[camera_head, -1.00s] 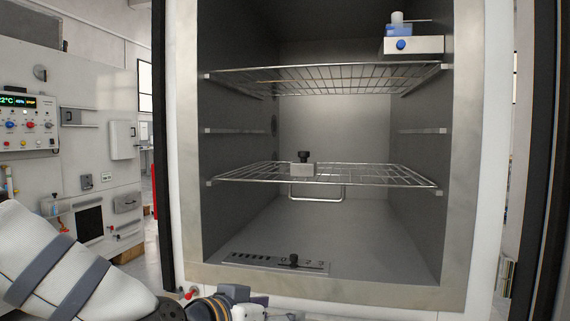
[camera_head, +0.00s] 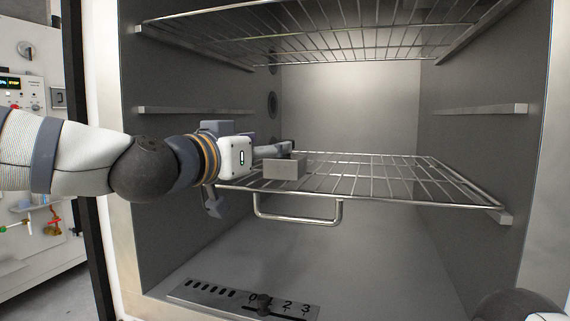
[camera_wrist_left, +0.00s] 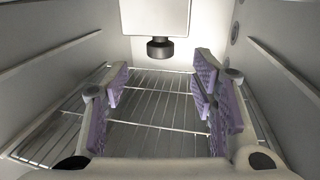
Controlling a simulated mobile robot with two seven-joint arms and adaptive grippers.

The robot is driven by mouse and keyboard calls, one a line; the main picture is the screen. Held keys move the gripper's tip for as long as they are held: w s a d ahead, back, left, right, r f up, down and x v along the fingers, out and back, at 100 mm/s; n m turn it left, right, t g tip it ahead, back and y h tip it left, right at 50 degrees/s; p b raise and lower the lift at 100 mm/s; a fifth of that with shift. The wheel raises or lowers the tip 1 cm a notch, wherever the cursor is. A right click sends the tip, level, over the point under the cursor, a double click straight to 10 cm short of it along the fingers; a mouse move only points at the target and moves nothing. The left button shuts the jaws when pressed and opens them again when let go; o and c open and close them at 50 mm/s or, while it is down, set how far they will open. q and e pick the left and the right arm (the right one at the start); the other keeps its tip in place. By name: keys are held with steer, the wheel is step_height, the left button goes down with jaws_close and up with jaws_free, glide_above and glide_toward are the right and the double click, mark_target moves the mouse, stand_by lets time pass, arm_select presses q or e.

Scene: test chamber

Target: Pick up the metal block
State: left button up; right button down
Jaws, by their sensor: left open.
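The metal block (camera_head: 284,168) is a small light grey box on the middle wire shelf (camera_head: 380,180), near its front left. In the left wrist view the block (camera_wrist_left: 155,17) shows at the top edge, with its dark round knob (camera_wrist_left: 160,48) pointing down in the picture. My left gripper (camera_head: 277,149) reaches in from the left, with its fingers at the block's top; the knob is hidden there in the head view. In the left wrist view the gripper (camera_wrist_left: 161,80) is open, purple pads apart, nothing between them; the block lies beyond the fingertips.
Another wire shelf (camera_head: 330,42) hangs above. Side rails (camera_head: 478,109) run along the chamber walls. A handle loop (camera_head: 298,216) hangs at the shelf's front. A numbered slider panel (camera_head: 245,299) lies at the bottom front. The shelf right of the block is clear.

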mark_target(286, 158)
arm_select(q)
steer(key=x, duration=0.6)
steer(key=shift+w+d+f, duration=0.15)
steer(key=shift+w+d, duration=0.05)
steer(key=shift+w, duration=0.2)
jaws_close()
